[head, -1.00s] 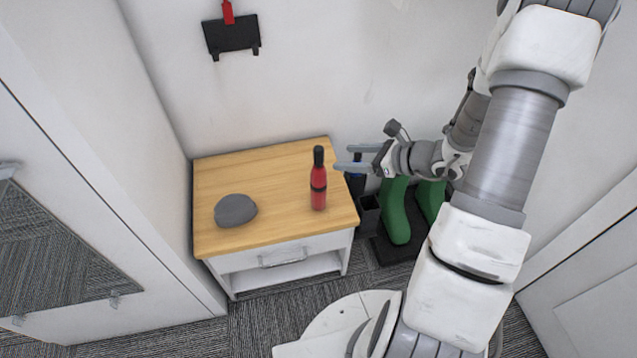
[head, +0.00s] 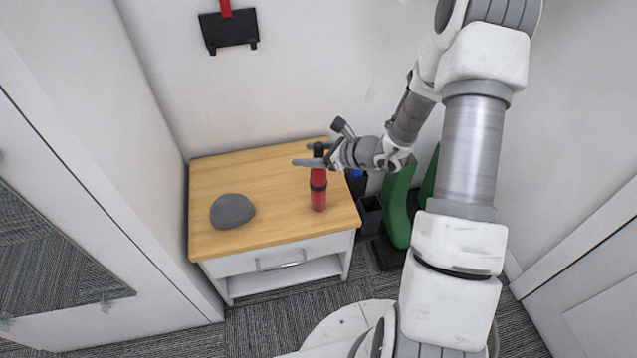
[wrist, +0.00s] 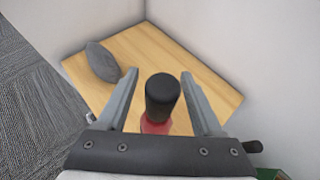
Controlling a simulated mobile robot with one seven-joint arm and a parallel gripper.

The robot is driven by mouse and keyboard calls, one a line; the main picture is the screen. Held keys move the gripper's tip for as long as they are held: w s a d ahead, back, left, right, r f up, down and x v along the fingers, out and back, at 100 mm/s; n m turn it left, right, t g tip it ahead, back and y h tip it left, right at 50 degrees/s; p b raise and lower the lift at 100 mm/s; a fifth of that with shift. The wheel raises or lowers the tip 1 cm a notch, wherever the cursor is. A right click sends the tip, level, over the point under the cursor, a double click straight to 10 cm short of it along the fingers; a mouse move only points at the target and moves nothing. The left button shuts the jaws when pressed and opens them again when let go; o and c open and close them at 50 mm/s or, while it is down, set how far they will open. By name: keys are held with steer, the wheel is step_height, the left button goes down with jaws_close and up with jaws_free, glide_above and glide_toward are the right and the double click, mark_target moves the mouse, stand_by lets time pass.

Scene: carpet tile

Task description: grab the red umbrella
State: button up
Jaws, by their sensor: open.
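The red umbrella (head: 318,190), folded and with a black handle, stands upright near the right edge of the wooden tabletop. In the wrist view its black handle (wrist: 162,95) points up at the camera, with some red (wrist: 155,126) showing below. My gripper (head: 304,154) is open at the height of the handle. In the wrist view the two fingers of my gripper (wrist: 160,74) lie on either side of the handle, with a gap on each side. In the head view one finger crosses in front of the handle.
A grey stone-like object (head: 232,211) lies on the left of the small cabinet's wooden top (head: 265,165). Green boots (head: 397,207) and a dark holder (head: 370,215) stand on the floor to its right. A black wall rack (head: 229,30) with a red item hangs above.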

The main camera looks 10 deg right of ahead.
jaws_close()
stand_by(0.3)
stand_by(1.1)
